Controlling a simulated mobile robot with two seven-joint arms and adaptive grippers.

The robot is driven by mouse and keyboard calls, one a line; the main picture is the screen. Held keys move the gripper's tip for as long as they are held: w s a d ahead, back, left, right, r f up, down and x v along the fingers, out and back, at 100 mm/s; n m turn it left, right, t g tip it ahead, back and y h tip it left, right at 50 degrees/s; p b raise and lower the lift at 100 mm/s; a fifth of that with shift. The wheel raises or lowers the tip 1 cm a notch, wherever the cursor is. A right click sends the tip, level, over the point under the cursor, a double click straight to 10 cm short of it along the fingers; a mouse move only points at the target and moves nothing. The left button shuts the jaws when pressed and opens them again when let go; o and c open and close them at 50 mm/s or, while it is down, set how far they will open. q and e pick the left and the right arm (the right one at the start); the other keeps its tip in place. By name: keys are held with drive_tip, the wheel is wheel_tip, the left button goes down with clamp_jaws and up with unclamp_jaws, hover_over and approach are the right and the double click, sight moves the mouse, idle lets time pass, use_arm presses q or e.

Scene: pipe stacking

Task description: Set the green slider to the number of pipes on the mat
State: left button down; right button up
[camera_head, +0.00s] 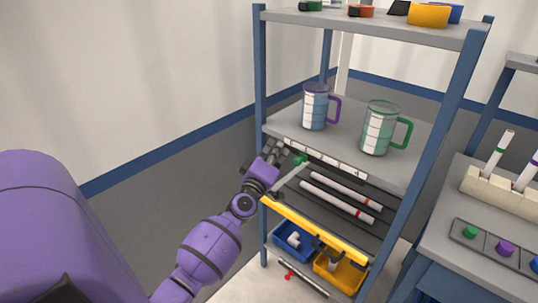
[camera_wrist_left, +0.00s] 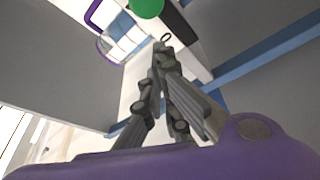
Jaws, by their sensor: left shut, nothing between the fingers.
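The green slider (camera_head: 300,159) sits near the left end of a white numbered scale (camera_head: 335,168) on the front edge of the middle shelf. My left gripper (camera_head: 279,149) is shut and empty, just left of the slider. In the left wrist view the shut fingers (camera_wrist_left: 160,48) point toward the green slider knob (camera_wrist_left: 147,8), with a small gap visible. On the dark mat (camera_head: 375,233) below lie two white pipes with red bands, one behind (camera_head: 345,190) and one in front (camera_head: 335,203).
Mugs with a purple handle (camera_head: 316,108) and a green handle (camera_head: 380,130) stand on the shelf above the scale. A blue bin (camera_head: 294,241) and a yellow bin (camera_head: 338,275) are lower down. A table with buttons (camera_head: 497,247) is at right.

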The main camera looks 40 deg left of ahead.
sight(300, 160)
use_arm(q)
drive_tip(key=shift+s+d+f, duration=0.1)
drive_tip(key=shift+d+f, duration=0.25)
drive_tip(key=shift+d, duration=0.2)
drive_tip(key=shift+s+d+f, duration=0.1)
drive_tip(key=shift+d+f, duration=0.2)
drive_tip(key=shift+d, duration=0.25)
